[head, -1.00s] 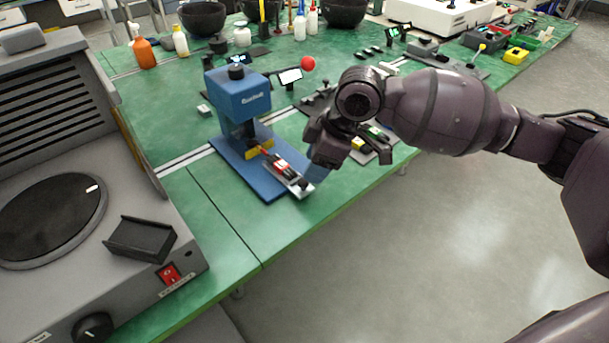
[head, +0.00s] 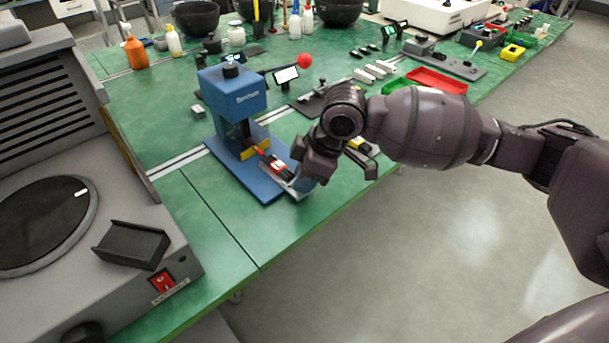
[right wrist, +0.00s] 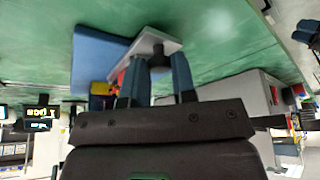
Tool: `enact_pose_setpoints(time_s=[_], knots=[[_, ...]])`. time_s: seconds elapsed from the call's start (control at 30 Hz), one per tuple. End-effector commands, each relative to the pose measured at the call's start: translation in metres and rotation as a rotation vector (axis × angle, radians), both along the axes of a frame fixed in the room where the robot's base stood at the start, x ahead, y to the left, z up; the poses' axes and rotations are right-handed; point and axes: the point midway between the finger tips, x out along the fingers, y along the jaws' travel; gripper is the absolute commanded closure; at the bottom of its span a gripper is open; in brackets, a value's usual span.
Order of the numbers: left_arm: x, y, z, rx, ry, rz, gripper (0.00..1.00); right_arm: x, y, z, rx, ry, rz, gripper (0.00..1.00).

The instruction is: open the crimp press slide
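The crimp press (head: 232,92) is blue and stands upright on a blue base plate (head: 228,163) on the green bench. Its slide (head: 276,167), a pale metal strip with red and dark parts on it, sticks out at the plate's front right. In the right wrist view, a dark knob (right wrist: 158,58) stands on the slide's pale end (right wrist: 152,42). My right gripper (head: 298,180) is at this outer end. Its two fingertips (right wrist: 159,68) stand on either side of the knob; I cannot tell whether they press on it. My left gripper is not in view.
A grey machine with a dark round plate (head: 42,222) and a black block (head: 132,244) stands at the left. A red ball-topped lever (head: 305,61) and small screen (head: 286,75) stand behind the press. Bench right of the gripper ends at open floor (head: 400,260).

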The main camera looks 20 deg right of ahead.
Motion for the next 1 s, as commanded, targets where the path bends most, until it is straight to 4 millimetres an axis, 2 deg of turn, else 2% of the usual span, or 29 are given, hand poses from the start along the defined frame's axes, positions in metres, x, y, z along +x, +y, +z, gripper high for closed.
enact_pose_setpoints(time_s=[0.07,0.27,0.63,0.97,1.0], knots=[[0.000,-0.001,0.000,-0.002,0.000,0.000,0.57,0.000,0.000,0.000,0.000,0.000,0.000,1.00],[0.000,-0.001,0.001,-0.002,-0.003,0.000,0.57,-0.001,0.000,0.000,-0.001,0.000,0.000,1.00],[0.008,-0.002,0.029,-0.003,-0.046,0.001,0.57,-0.020,-0.008,0.005,-0.002,-0.003,-0.002,1.00],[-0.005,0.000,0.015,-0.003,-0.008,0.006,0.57,-0.021,-0.008,0.000,-0.002,0.001,-0.001,1.00],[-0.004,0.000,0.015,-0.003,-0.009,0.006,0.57,-0.021,-0.008,0.000,-0.001,0.000,0.000,0.70]])
